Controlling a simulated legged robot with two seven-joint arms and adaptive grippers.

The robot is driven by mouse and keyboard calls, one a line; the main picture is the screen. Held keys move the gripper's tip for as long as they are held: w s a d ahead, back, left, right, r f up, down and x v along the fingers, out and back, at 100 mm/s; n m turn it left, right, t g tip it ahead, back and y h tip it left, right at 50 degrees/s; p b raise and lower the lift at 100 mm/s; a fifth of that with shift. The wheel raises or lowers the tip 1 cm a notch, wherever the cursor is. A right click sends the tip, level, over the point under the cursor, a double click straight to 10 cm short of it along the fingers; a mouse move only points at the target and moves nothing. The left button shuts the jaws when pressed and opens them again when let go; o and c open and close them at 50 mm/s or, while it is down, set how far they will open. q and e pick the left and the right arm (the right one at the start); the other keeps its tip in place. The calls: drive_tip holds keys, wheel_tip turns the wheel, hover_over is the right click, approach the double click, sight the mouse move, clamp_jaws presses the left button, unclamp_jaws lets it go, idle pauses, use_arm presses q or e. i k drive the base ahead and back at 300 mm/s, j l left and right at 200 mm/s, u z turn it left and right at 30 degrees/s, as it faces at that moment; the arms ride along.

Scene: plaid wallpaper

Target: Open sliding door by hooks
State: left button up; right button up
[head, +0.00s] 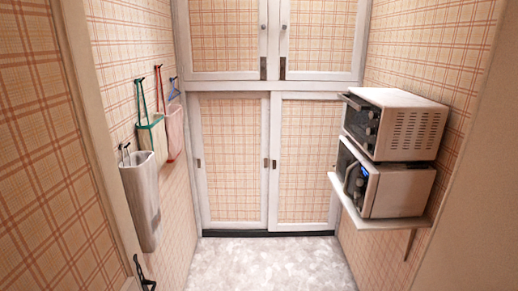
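The lower cupboard ahead has two sliding door panels in white frames with plaid filling. The left panel (233,185) and the right panel (305,185) stand side by side and look closed. Another small pull (198,163) is on the left panel's outer side. Neither of my grippers can be made out in the head view.
An upper cupboard (321,75) is above. Two oven-like appliances (410,125) (397,190) stick out on a right wall shelf (380,222). Bags (174,130) and a white holder (145,205) hang left. An unclear dark fitting (142,274) is lower left. The pale floor (265,262) is clear.

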sight(229, 131)
drive_tip(key=i+l+u, duration=0.15)
drive_tip(key=i, duration=2.05)
